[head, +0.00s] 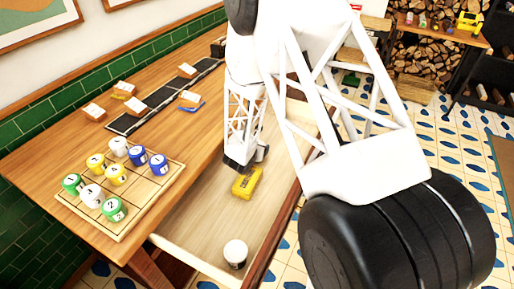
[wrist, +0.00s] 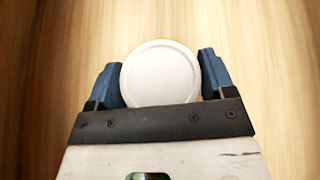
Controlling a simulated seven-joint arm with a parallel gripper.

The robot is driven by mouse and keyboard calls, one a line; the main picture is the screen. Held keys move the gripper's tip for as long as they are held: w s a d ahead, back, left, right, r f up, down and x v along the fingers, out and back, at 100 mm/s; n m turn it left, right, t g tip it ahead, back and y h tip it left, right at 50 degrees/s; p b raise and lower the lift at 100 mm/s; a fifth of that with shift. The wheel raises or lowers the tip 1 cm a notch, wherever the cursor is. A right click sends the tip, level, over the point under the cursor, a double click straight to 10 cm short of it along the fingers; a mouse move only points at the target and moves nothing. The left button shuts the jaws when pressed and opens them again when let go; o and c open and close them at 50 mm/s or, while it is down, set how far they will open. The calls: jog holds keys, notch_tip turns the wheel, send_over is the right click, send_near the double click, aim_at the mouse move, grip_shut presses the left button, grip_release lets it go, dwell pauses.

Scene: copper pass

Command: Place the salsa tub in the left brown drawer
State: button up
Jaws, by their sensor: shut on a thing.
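My gripper (head: 248,162) is low inside the open drawer (head: 190,217), toward its far part. In the wrist view the gripper (wrist: 160,80) is shut on a tub with a round white lid (wrist: 161,73), one blue finger on each side. I take this for the salsa tub; only its lid shows and no label is readable. In the head view my gripper and arm hide it. Pale wood lies below it; whether it touches the drawer floor I cannot tell.
In the drawer, a yellow packet (head: 247,182) lies close to my gripper and a white-lidded jar (head: 235,253) stands at the near end. The drawer floor between them is clear. The wooden table (head: 50,150) on the left holds a board (head: 150,202) with several numbered cups.

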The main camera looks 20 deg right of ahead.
jog(key=shift+f, duration=0.15)
jog(key=o, duration=1)
jog(key=shift+o, duration=0.2)
jog(key=shift+v, duration=6.05)
